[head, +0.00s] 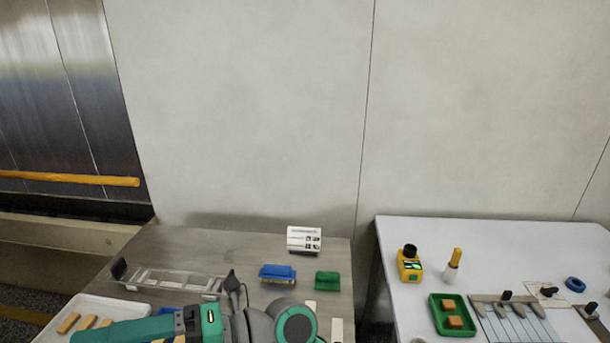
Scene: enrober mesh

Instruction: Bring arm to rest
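My arm, grey and green, crosses the lower part of the head view above the grey table (190,244). A rounded joint with a green cap shows at its right, and a green link runs to the left. My gripper's fingers cannot be made out, so whether it holds anything is hidden.
The grey table holds a clear rack (165,281), a blue brush-like block (277,273), a green block (327,281), a small sign (304,240) and a white tray (60,316) with tan bars. A white table (400,232) at right bears a yellow device (409,267) and green tray (436,316).

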